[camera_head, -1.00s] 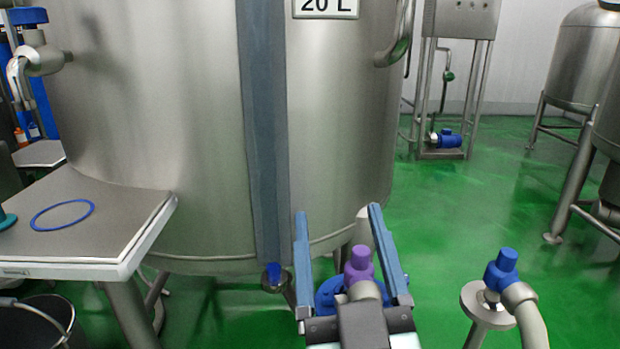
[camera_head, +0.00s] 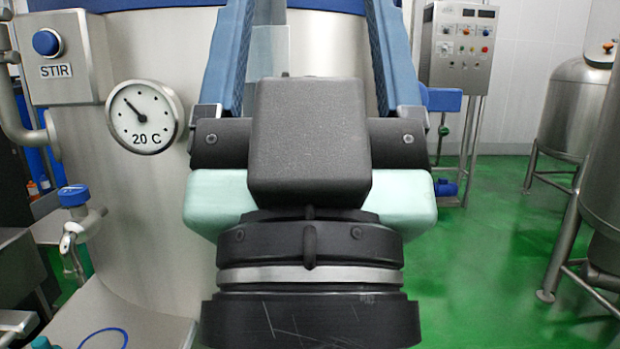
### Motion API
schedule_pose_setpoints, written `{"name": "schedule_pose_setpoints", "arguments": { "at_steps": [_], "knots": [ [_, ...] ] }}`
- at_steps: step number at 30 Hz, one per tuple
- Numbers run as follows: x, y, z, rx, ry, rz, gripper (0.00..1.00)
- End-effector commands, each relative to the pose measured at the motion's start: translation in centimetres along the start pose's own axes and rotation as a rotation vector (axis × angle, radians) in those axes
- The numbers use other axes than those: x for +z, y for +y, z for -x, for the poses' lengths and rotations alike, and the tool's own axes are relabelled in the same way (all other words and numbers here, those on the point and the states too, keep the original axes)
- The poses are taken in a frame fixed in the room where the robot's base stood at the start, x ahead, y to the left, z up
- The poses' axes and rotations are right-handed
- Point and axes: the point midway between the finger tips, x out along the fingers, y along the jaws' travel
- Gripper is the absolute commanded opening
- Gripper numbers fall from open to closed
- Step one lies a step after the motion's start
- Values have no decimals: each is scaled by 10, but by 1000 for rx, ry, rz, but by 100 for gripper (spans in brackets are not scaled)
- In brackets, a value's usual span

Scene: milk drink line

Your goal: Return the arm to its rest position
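My gripper (camera_head: 310,40) fills the middle of the head view, close to the camera and pointing away from it. Its two blue fingers stand wide apart, and their upper ends run out at the top of the picture.
The tank carries a STIR button box (camera_head: 60,70) and a dial gauge (camera_head: 145,117) reading 20 C. A blue-topped tap (camera_head: 75,215) is lower left, above a steel shelf (camera_head: 130,330). A control cabinet (camera_head: 458,50) and other tanks stand right. Green floor (camera_head: 490,240) is open there.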

Motion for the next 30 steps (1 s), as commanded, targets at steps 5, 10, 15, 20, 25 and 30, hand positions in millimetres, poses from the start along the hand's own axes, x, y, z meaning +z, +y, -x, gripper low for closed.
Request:
{"name": "schedule_pose_setpoints", "arguments": {
  "at_steps": [5, 10, 15, 20, 25, 30],
  "knots": [
    [-49, 0, -52, -1, -1, 0, 78],
    [-84, 0, -89, -1, -1, 0, 78],
    [-119, 0, -126, -1, -1, 0, 78],
    [-149, 0, -158, -2, -1, -1, 78],
    [-168, 0, -178, -2, -1, -1, 78],
    [-172, 0, -183, -2, -1, -1, 78]
  ]
}}
